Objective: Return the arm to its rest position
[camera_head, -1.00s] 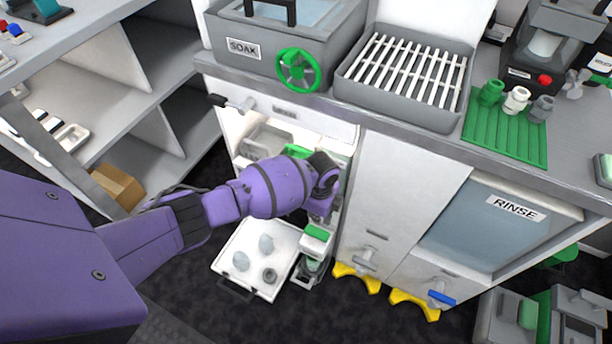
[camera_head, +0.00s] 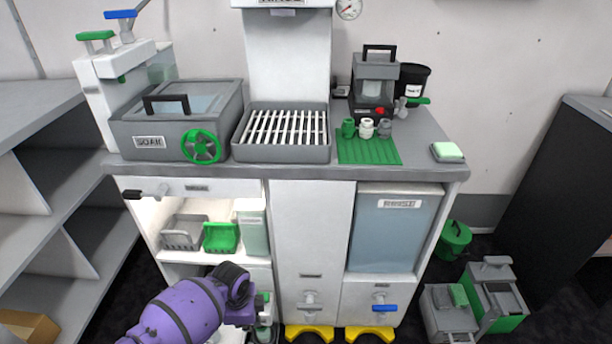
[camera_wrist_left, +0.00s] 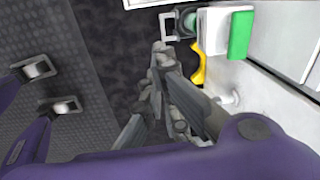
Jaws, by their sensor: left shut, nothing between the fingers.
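My left arm (camera_head: 185,310) is purple and comes in at the bottom of the head view, in front of the lower left part of the white cabinet. Its wrist is bent down and its fingers are hidden there. In the left wrist view my left gripper (camera_wrist_left: 160,52) is shut and empty, above the dark floor. A white unit with a green block (camera_wrist_left: 240,35) is close to the right of the fingertips in that view. My right arm and gripper are in neither view.
The cabinet's open bay holds a grey bin (camera_head: 184,232) and a green bin (camera_head: 220,238). On top are the SOAK basin (camera_head: 150,140), a slatted tray (camera_head: 283,155) and a green mat (camera_head: 368,151). Yellow feet (camera_head: 309,333) stand out at the floor. Shelves stand left.

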